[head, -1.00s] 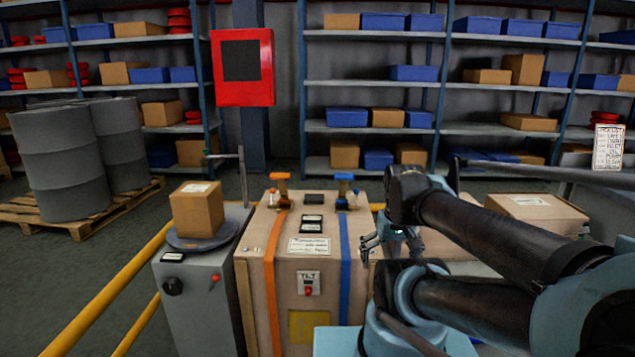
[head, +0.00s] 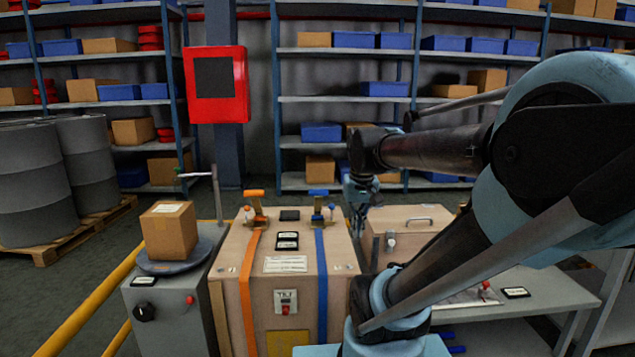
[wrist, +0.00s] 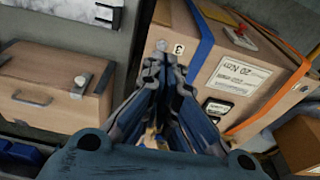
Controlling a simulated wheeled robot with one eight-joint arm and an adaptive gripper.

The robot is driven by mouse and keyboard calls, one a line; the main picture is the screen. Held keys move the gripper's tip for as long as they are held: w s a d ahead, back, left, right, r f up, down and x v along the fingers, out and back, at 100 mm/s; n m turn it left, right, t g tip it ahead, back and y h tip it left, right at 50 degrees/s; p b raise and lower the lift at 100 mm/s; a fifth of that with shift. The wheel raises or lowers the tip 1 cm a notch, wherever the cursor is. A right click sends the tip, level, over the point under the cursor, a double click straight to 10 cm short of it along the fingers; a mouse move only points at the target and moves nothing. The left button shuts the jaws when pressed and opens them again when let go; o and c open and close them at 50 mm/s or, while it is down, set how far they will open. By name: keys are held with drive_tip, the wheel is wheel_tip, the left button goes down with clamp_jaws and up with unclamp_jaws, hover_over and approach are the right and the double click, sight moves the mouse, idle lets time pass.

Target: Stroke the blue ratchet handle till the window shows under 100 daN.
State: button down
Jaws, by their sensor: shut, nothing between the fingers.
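The blue ratchet handle (head: 318,193) is at the back right of the top of a wooden crate (head: 345,262), above a blue strap (head: 321,265). Two small dark windows, a rear one (head: 289,215) and a front one (head: 287,240), are between the straps; their figures are too small to read. My gripper (head: 358,195) is right of the blue handle, apart from it in the picture. In the wrist view my gripper (wrist: 165,70) is shut and empty, with the blue strap (wrist: 205,45) beyond it. I cannot make out the blue handle there.
An orange ratchet handle (head: 255,193) and strap (head: 248,290) are left of the blue ones. A smaller wooden box (head: 405,222) stands right of the crate. A grey cabinet (head: 170,310) with a carton (head: 168,230) and a yellow rail (head: 92,302) are on the left.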

drive_tip(key=w+a+r, duration=0.2)
drive_tip(key=w+r, duration=0.4)
drive_tip(key=w, duration=0.4)
drive_tip(key=w+a+r, duration=0.3)
drive_tip(key=w+r, duration=0.2)
drive_tip(key=w, duration=0.5)
drive_tip(key=w+a+r, duration=0.3)
drive_tip(key=w+r, duration=0.3)
drive_tip(key=w, duration=0.4)
drive_tip(key=shift+w+r+g, duration=0.15)
drive_tip(key=shift+r+g, duration=0.2)
drive_tip(key=shift+g, duration=0.05)
drive_tip(key=f, duration=0.8)
drive_tip(key=s+f, duration=0.1)
drive_tip(key=f, duration=0.3)
drive_tip(key=shift+a+f, duration=0.1)
drive_tip(key=shift+f, duration=0.2)
drive_tip(key=shift+s+f, duration=0.25)
drive_tip(key=shift+s, duration=0.1)
